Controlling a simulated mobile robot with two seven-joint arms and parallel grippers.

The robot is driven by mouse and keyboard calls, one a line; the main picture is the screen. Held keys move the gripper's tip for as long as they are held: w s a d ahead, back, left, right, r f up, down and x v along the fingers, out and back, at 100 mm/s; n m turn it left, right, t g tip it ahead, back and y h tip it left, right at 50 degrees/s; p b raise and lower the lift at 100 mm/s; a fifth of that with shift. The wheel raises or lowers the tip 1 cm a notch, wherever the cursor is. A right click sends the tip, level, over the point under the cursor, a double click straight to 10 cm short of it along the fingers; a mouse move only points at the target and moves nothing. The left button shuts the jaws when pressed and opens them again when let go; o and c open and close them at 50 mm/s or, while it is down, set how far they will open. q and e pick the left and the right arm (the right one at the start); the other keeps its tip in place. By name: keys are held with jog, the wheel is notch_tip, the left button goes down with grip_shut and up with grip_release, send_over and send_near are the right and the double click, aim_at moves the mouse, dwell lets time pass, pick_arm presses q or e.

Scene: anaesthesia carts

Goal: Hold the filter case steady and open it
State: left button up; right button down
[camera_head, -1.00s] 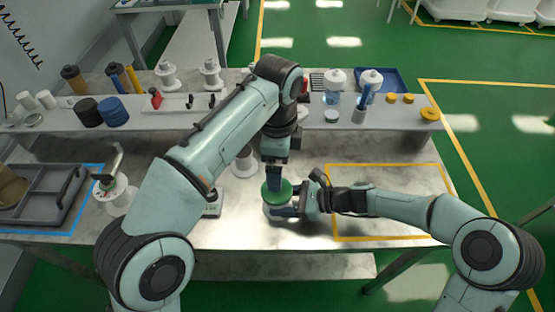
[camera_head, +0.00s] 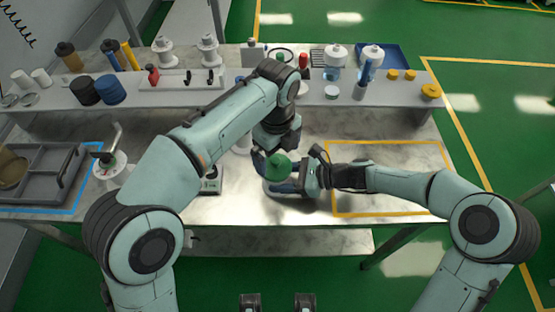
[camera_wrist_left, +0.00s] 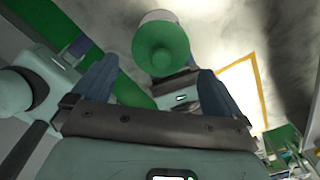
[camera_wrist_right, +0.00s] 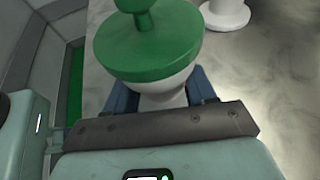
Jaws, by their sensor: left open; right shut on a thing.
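The filter case has a round green lid (camera_head: 278,166) with a knob, on a white body (camera_wrist_right: 165,98). It stands at the front middle of the bench. My right gripper (camera_wrist_right: 163,90) comes from the right, low down, and is shut on the white body under the lid. My left gripper (camera_wrist_left: 157,72) is above, open. In the left wrist view the green knob (camera_wrist_left: 160,48) shows between its spread blue fingers, with no visible grip on it. In the right wrist view the lid sits on the body. My left arm hides part of the case in the head view.
A grey tray (camera_head: 36,180) lies at the left in a blue outline. An empty yellow-outlined area (camera_head: 385,205) is to the right. A shelf (camera_head: 230,107) behind carries jars, bottles and rolls. A white lever device (camera_head: 110,168) stands at the left.

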aim_at(278, 161)
pick_arm(q)
jog(key=shift+f, duration=2.15)
jog(key=c, duration=1)
jog(key=shift+r, duration=0.25)
jog(key=shift+r, duration=0.9)
